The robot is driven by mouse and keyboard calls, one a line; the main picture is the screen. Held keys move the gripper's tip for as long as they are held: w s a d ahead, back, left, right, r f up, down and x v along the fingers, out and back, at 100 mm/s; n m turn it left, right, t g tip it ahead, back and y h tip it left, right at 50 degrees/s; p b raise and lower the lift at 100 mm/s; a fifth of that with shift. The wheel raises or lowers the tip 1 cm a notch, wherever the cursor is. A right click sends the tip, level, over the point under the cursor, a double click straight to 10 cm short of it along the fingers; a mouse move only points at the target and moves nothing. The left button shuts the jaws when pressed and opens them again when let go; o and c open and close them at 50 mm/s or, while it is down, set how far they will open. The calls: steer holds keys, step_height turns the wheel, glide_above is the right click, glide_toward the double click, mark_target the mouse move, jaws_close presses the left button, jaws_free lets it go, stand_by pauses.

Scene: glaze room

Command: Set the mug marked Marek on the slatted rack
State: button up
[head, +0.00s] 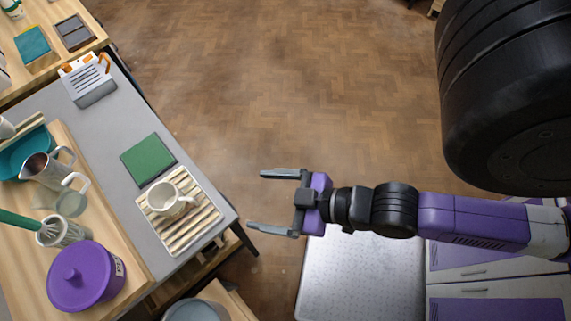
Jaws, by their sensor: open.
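A cream mug (164,199) stands upright on the slatted rack (187,236), near the right front corner of the grey table. No name on the mug can be read in this view. The rack has pale wooden slats, and several of them are bare around the mug. My gripper (272,202) is open and empty, to the right of the rack and apart from it. Its fingers point left, over the floor beyond the table edge.
A green pad (148,159) lies behind the rack. A purple lidded pot (80,277), a metal jug (45,171) and a teal basin (24,158) stand on the wooden board at left. A slotted holder (90,83) is farther back. The floor (270,90) is clear.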

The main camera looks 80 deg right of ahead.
steer(key=s+a+r+t, duration=0.2)
steer(key=s+r, duration=0.2)
steer(key=r, duration=0.2)
steer(key=shift+s+r+y, duration=0.15)
steer(key=shift+r+y, duration=0.1)
steer(key=shift+y, duration=0.05)
steer(key=shift+f, duration=0.1)
